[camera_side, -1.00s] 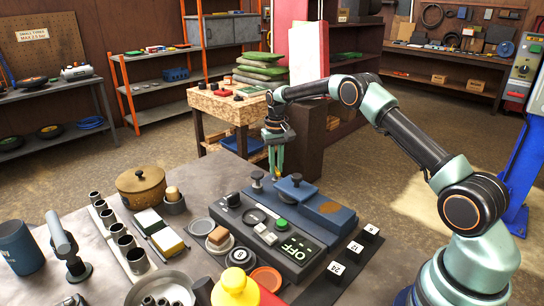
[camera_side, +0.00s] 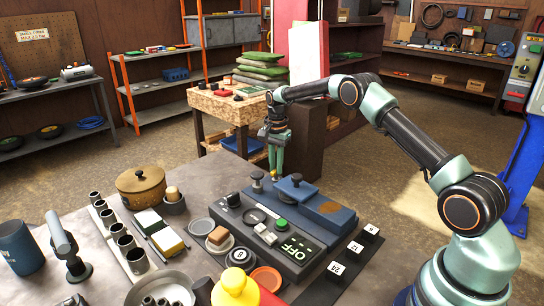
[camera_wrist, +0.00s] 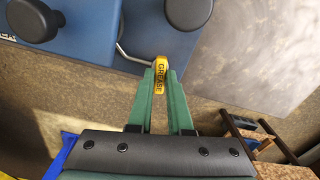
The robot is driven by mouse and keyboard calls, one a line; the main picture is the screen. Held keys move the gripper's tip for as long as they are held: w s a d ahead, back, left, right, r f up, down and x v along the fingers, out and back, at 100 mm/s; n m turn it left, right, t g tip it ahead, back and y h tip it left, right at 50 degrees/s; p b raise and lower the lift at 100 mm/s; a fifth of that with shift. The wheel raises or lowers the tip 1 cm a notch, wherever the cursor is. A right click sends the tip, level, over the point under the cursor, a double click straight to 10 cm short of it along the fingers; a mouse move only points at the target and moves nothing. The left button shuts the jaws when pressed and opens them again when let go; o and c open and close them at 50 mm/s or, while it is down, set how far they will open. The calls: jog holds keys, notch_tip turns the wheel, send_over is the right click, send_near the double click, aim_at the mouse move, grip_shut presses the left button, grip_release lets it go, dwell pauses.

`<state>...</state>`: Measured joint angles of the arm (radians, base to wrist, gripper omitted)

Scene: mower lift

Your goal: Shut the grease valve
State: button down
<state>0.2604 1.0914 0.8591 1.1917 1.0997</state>
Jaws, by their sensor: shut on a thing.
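The grease valve's yellow lever (camera_wrist: 160,76), lettered GREASE, shows in the wrist view at the end of a thin bent metal pipe (camera_wrist: 135,57). The pipe runs out from beside a blue unit (camera_side: 328,212) with dark knobs. My gripper (camera_wrist: 163,84) has its green fingers shut on the yellow lever, one on either side of it. In the side view my gripper (camera_side: 276,174) points down just behind the blue unit. There the lever is too small and covered to make out clearly.
In front are a control panel with an OFF display (camera_side: 293,247) and a green button (camera_side: 281,224). The bench's left side is crowded with a pot (camera_side: 141,186) and cups.

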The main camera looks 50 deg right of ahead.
jog(key=shift+d+r+m, duration=0.1)
jog(key=shift+m, duration=1.1)
jog(key=c, duration=0.8)
grip_release()
jog(key=shift+c, duration=0.2)
notch_tip(320, 180, up, 12)
